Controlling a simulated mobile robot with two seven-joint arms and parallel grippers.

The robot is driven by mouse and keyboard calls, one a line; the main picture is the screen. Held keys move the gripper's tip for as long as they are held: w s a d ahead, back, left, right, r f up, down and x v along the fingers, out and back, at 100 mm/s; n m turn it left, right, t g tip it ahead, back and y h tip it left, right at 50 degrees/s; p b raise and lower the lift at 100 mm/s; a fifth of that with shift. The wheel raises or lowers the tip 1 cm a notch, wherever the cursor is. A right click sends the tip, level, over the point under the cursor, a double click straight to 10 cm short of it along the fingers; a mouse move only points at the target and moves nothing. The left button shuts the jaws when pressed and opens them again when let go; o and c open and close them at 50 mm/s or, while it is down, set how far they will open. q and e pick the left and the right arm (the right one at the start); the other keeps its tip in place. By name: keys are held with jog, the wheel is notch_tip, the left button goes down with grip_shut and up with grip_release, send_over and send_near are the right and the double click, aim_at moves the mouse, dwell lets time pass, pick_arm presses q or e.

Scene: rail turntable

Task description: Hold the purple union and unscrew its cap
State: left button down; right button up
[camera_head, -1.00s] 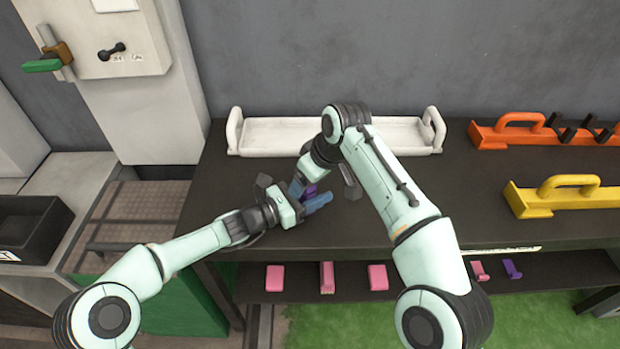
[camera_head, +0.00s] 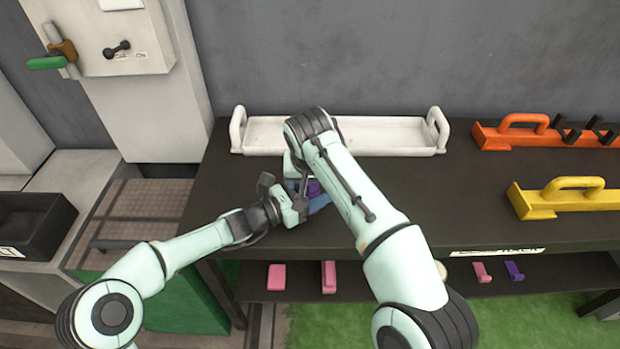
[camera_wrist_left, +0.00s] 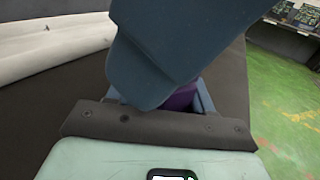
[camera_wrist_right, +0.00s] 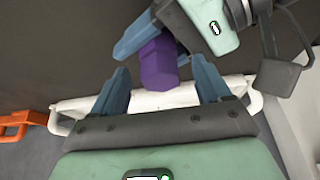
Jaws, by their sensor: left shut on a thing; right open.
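The purple union (camera_head: 314,187) is held above the dark table near its left end. My left gripper (camera_head: 311,201) is shut on it, one blue finger showing below the union. In the right wrist view, the union (camera_wrist_right: 158,63) is a faceted purple piece gripped by my left gripper. My right gripper (camera_wrist_right: 161,72) is open, its two blue fingers on either side of the union's near end and apart from it. In the left wrist view, a large blue finger covers most of the union (camera_wrist_left: 182,98). I cannot tell the cap from the body.
A white tray (camera_head: 390,149) with end handles lies at the back of the table. Orange (camera_head: 500,137) and yellow (camera_head: 535,207) handled holders stand at the right. Pink pieces (camera_head: 277,277) lie on the lower shelf. The table's middle right is clear.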

jog(key=c, duration=1.3)
jog(key=n, duration=0.1)
jog(key=n+y, duration=0.1)
jog(key=n, duration=0.1)
jog(key=n+y, duration=0.1)
jog(key=n, duration=0.1)
jog(key=shift+w+d+g, duration=0.1)
jog(key=shift+d+g, duration=0.2)
jog(key=shift+c, duration=0.2)
jog(key=shift+n, duration=0.5)
jog(key=n, duration=0.2)
jog(key=n+g+y, duration=0.1)
jog(key=n, duration=0.1)
jog(key=shift+w+d+f+y, duration=0.1)
jog(key=shift+w+y, duration=0.05)
jog(key=shift+y, duration=0.15)
jog(key=shift+n+g, duration=0.4)
jog(key=shift+n, duration=0.6)
